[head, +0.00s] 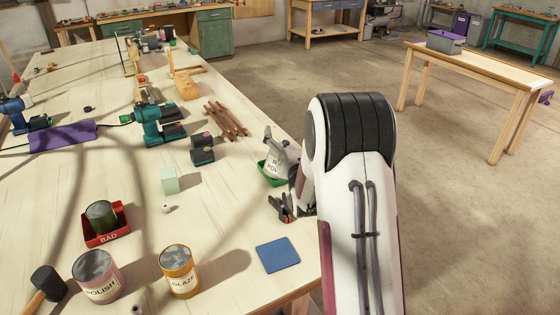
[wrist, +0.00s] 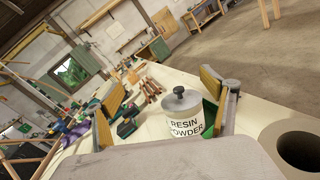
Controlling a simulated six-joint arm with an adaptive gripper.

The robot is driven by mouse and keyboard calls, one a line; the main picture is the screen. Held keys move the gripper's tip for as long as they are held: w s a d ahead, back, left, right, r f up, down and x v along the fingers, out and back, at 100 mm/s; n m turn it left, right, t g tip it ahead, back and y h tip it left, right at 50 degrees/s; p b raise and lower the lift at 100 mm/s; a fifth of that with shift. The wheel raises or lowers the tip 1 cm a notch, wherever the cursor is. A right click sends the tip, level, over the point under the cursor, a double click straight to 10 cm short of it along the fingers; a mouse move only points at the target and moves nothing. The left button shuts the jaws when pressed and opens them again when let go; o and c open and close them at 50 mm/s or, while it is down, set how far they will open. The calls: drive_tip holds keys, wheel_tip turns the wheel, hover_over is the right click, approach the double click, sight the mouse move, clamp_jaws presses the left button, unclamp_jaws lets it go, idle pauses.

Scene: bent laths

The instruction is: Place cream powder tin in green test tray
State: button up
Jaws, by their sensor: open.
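The cream powder tin (wrist: 185,115) has a grey lid with a knob and a label reading RESIN POWDER. In the head view the tin (head: 273,167) is at the green test tray (head: 264,180), near the table's right edge, and its lower part appears within the tray's outline. Part of the green tray (wrist: 209,112) shows behind the tin in the wrist view. My gripper (wrist: 172,92) is open, with one finger on each side of the tin and visible gaps. My arm hides part of the tray, and I cannot tell whether the tin rests fully on its floor.
An orange and black clamp-like object (head: 283,208) and a blue mat (head: 278,255) lie nearer the front. Dark battery blocks (head: 202,150) and brown sticks (head: 227,118) lie left of the tray. A red BAD tray (head: 107,238), polish tin (head: 97,276) and glaze tin (head: 179,271) stand front left.

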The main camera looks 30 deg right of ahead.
drive_tip(key=shift+f, duration=0.1)
approach(285, 145)
drive_tip(key=shift+w+d+f, duration=0.55)
drive_tip(key=shift+w+d, duration=0.1)
drive_tip(key=shift+w, duration=0.85)
drive_tip(key=shift+x, duration=0.85)
drive_tip(key=shift+w+f, duration=0.1)
drive_tip(key=shift+x, duration=2.8)
drive_tip(key=shift+c, duration=0.4)
drive_tip(key=c, duration=1.9)
